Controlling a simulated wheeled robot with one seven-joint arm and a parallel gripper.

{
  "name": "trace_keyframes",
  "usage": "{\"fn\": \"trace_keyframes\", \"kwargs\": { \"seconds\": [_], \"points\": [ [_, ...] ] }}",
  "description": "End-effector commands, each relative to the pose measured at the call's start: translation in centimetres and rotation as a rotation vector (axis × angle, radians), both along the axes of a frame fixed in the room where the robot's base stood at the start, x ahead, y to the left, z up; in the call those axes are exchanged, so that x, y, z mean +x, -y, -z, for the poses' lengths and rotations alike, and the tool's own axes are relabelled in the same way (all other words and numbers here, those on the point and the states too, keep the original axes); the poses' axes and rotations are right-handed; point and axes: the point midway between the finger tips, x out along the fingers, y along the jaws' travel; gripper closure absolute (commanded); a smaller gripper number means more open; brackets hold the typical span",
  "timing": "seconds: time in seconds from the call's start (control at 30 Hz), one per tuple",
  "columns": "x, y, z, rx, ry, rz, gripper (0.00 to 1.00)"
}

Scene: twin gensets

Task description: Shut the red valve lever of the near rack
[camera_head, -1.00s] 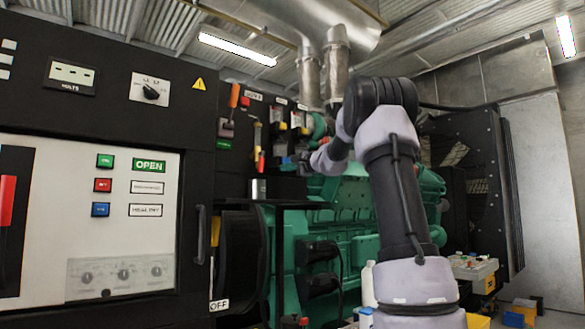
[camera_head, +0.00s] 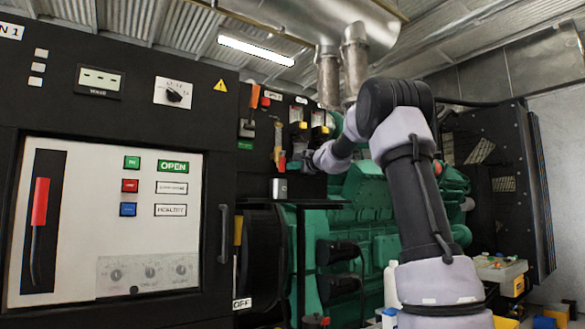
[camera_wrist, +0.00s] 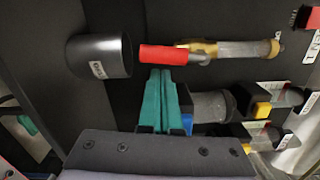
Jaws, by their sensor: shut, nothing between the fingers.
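The red valve lever (camera_wrist: 165,54) shows in the wrist view, in line with a brass valve body (camera_wrist: 203,49) and a pale tube. In the head view the red lever (camera_head: 282,161) hangs down below the brass part (camera_head: 278,136) on the black rack (camera_head: 267,180). My gripper (camera_wrist: 163,72) is shut and empty. Its teal fingertips reach the edge of the red lever in the wrist view; I cannot tell whether they touch it. In the head view my gripper (camera_head: 299,158) is small, just right of the lever.
A dark cup-shaped cylinder (camera_wrist: 105,56) sits beyond the lever's red end. Black fittings with yellow parts (camera_wrist: 261,109) lie beside my fingers. A genset panel (camera_head: 110,215) with another red-handled lever (camera_head: 40,203) stands at left. The green engine (camera_head: 365,235) is behind my arm.

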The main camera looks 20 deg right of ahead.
Motion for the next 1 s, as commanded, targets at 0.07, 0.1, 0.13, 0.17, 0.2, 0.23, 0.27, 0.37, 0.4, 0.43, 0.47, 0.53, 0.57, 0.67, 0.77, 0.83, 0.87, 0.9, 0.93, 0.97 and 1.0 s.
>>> {"fn": "trace_keyframes", "kwargs": {
  "seconds": [0.07,0.1,0.13,0.17,0.2,0.23,0.27,0.37,0.4,0.43,0.47,0.53,0.57,0.67,0.77,0.83,0.87,0.9,0.93,0.97,1.0],
  "points": [
    [0.0,-0.1,0.0,0.014,-0.004,0.0,1.0],
    [-0.1,-0.2,0.0,0.024,-0.008,0.0,1.0],
    [-0.1,-0.2,0.1,0.032,-0.01,0.0,1.0],
    [-0.1,-0.2,0.1,0.037,-0.012,0.0,1.0],
    [-0.1,-0.2,0.1,0.043,-0.014,0.0,1.0],
    [-0.1,-0.2,0.1,0.047,-0.015,0.0,1.0],
    [-0.1,-0.3,0.1,0.05,-0.015,0.0,1.0],
    [-0.1,-0.3,0.1,0.063,-0.02,0.0,1.0],
    [-0.1,-0.4,0.1,0.069,-0.021,0.0,1.0],
    [-0.1,-0.4,0.1,0.074,-0.023,0.0,1.0],
    [-0.1,-0.4,0.1,0.078,-0.025,0.0,1.0],
    [-0.2,-0.5,0.2,0.09,-0.029,0.0,1.0],
    [-0.2,-0.5,0.2,0.095,-0.031,0.0,1.0],
    [-0.2,-0.6,0.2,0.112,-0.037,0.0,1.0],
    [-0.3,-0.8,0.2,0.133,-0.043,0.0,1.0],
    [-0.3,-0.9,0.2,0.153,-0.048,0.0,1.0],
    [-0.3,-1.0,0.2,0.164,-0.053,-0.001,1.0],
    [-0.4,-1.1,0.2,0.179,-0.057,-0.001,1.0],
    [-0.4,-1.2,0.2,0.192,-0.061,-0.001,1.0],
    [-0.4,-1.3,0.2,0.207,-0.065,-0.001,1.0],
    [-0.5,-1.4,0.2,0.229,-0.072,-0.002,1.0]
  ]
}}
